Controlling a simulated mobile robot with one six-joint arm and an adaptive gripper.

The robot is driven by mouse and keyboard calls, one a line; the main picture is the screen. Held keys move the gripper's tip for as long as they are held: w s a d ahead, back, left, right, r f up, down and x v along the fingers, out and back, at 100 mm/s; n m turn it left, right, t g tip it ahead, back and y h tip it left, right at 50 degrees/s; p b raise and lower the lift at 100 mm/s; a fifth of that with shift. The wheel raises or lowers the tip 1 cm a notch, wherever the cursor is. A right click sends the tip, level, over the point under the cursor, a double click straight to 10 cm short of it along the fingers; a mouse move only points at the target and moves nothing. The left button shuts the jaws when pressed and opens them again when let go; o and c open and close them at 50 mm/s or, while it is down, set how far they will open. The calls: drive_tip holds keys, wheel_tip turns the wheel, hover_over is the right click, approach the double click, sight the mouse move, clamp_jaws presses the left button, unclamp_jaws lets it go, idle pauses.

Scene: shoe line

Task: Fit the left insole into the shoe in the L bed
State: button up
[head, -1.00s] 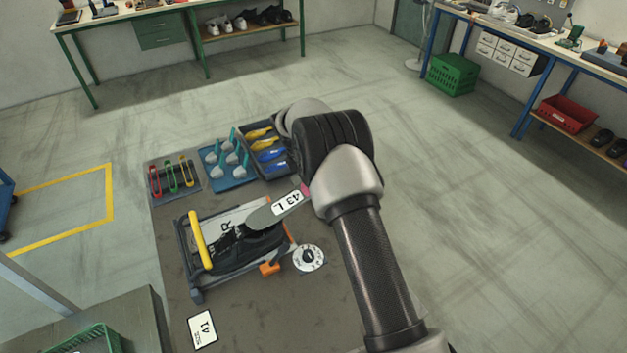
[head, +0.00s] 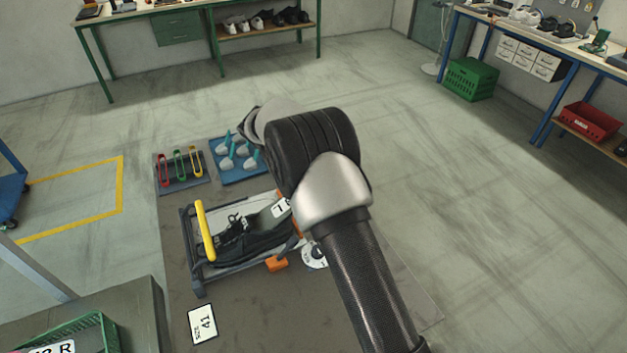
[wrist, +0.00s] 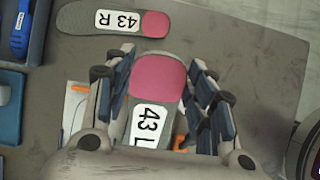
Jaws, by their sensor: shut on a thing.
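The left insole, marked 43 L, is grey with a pink heel (wrist: 157,80); it lies between the two fingers of my gripper (wrist: 160,68), which is shut on it. In the head view the insole's label end (head: 281,208) shows beside my wrist, its front at the opening of the black shoe (head: 255,243). I cannot tell how far it is inside. The shoe lies in a fixture with a yellow bar (head: 205,232). The bed letters are hidden. My arm hides the gripper in the head view.
A 43 R insole (wrist: 115,20) lies on the table beyond my gripper. A blue tray with teal-handled pieces (head: 237,158) and a rack of coloured loops (head: 181,168) stand behind the fixture. A round dial (head: 314,257) and a 41 card (head: 202,322) are near it.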

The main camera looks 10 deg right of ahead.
sight(277, 212)
drive_tip(key=shift+s+a+f, duration=0.1)
drive_tip(key=shift+a+f, duration=0.15)
drive_tip(key=shift+a, duration=0.2)
drive_tip(key=shift+s+a+f, duration=0.1)
drive_tip(key=shift+a+f, duration=0.1)
drive_tip(key=shift+a, duration=0.2)
drive_tip(key=shift+s+a+f, duration=0.2)
drive_tip(key=shift+a+f, duration=0.35)
drive_tip(key=shift+a, duration=0.3)
drive_tip(key=shift+s+a+f, duration=0.15)
drive_tip(key=shift+a+f, duration=0.35)
drive_tip(key=shift+a, duration=0.35)
drive_tip(key=shift+y, duration=0.6)
drive_tip(key=shift+s+a+f+p, duration=0.2)
drive_tip(key=shift+a+f, duration=0.15)
drive_tip(key=shift+a, duration=0.65)
drive_tip(key=shift+s+a+f+p, duration=0.1)
drive_tip(key=shift+s+a+f, duration=0.25)
drive_tip(key=shift+a, duration=0.6)
drive_tip(key=shift+s+a+f+p, duration=0.1)
drive_tip(key=shift+a+f, duration=0.3)
drive_tip(key=shift+a, duration=0.6)
drive_tip(key=shift+f+y, duration=0.4)
drive_tip(key=shift+f, duration=0.5)
drive_tip(key=o, duration=1.1)
drive_tip(key=shift+c, duration=0.2)
